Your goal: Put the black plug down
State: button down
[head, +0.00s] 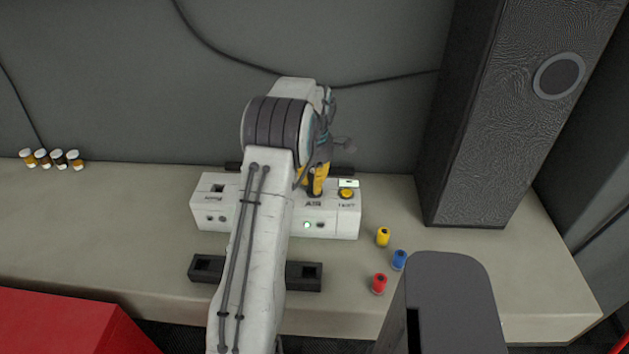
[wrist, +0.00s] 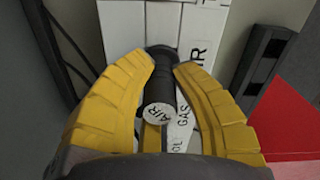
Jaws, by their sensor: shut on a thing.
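My gripper (head: 315,184) is over the white box (head: 280,222), near its back and right of centre. In the wrist view, the yellow fingers of my gripper (wrist: 162,72) are shut on the black plug (wrist: 163,86), one on each side. The plug's pale round end face reads "AIR" and is turned toward the wrist camera. The white box (wrist: 120,28) lies beyond it, with "AIR" and "GAS" lettering beside the plug. I cannot tell whether the plug touches the box.
A dark bar (head: 232,270) with square recesses lies in front of the box. Yellow (head: 383,237), blue (head: 399,260) and red (head: 379,283) cylinders stand right. A tall speaker-like cabinet (head: 490,120) is behind. Several small jars (head: 42,157) are far left.

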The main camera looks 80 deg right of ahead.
jog(key=c, duration=1.1)
grip_release()
jog(key=shift+r, duration=0.1)
notch_tip(320, 180, up, 12)
jog(key=shift+r+p, duration=0.25)
jog(key=shift+p, duration=0.2)
